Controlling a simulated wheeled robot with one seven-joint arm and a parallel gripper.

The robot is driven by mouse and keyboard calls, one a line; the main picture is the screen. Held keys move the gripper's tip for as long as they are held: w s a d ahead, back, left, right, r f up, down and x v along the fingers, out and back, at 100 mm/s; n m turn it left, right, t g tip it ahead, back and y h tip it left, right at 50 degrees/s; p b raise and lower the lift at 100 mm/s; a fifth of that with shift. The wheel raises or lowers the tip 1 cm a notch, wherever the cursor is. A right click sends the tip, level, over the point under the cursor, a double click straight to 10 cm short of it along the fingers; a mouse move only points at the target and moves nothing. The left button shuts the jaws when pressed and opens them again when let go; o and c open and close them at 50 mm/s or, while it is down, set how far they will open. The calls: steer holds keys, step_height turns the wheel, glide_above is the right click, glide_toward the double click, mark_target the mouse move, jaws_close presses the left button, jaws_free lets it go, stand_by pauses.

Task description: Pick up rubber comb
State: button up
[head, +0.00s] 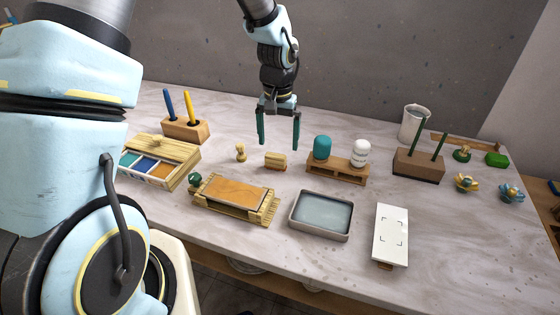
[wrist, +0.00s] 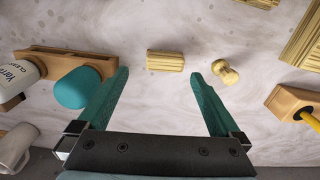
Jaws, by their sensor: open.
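No piece is labelled as the rubber comb. A small ribbed tan block (head: 276,161) on the marble table may be it; I cannot tell for sure. It also shows in the wrist view (wrist: 165,61), lying flat, its ridges running lengthwise. My gripper (head: 279,145) is open and empty, fingers pointing down, above the table. In the wrist view the block appears just beyond the gap between the green fingertips (wrist: 160,76), not between them. Nothing hides the block.
A small tan knob-shaped piece (head: 241,153) stands left of the block. A wooden rack (head: 337,171) with teal and white bottles is to its right. A slatted tray (head: 211,204) with an orange slab and a water tray (head: 348,231) lie nearer. A wall rises behind.

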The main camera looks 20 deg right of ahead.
mark_target(275, 156)
steer(key=shift+a+f+p, duration=0.25)
steer(key=shift+f+p, duration=0.4)
steer(key=shift+f, duration=0.95)
steer(key=shift+a+f+p, duration=0.2)
steer(key=shift+f+p, duration=0.4)
steer(key=shift+f, duration=0.95)
steer(key=shift+c, duration=0.2)
steer(key=c, duration=1.3)
steer(key=shift+o, duration=0.2)
steer(key=shift+w+r, duration=0.1)
steer(key=shift+r, duration=0.05)
